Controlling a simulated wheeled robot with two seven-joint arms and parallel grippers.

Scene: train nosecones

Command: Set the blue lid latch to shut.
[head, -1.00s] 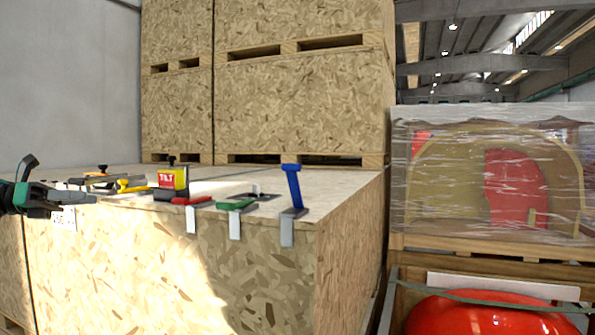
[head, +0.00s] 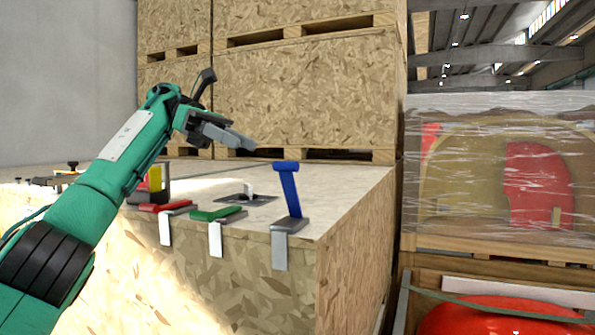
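The blue lid latch (head: 289,193) is at the right front corner of the wooden crate. Its lever stands up, leaning slightly left, above a grey metal bracket (head: 281,250) on the crate's edge. My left gripper (head: 248,143) is in the air to the left of the latch's top and farther up, not touching it. Its grey fingers point right; whether they are parted is not clear. My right gripper is not in view.
A green latch (head: 216,214) and a red latch (head: 165,207) lie flat along the same crate edge (head: 345,215). A yellow and black box (head: 157,183) stands behind my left arm. Wrapped red parts (head: 538,183) stand on a pallet at right.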

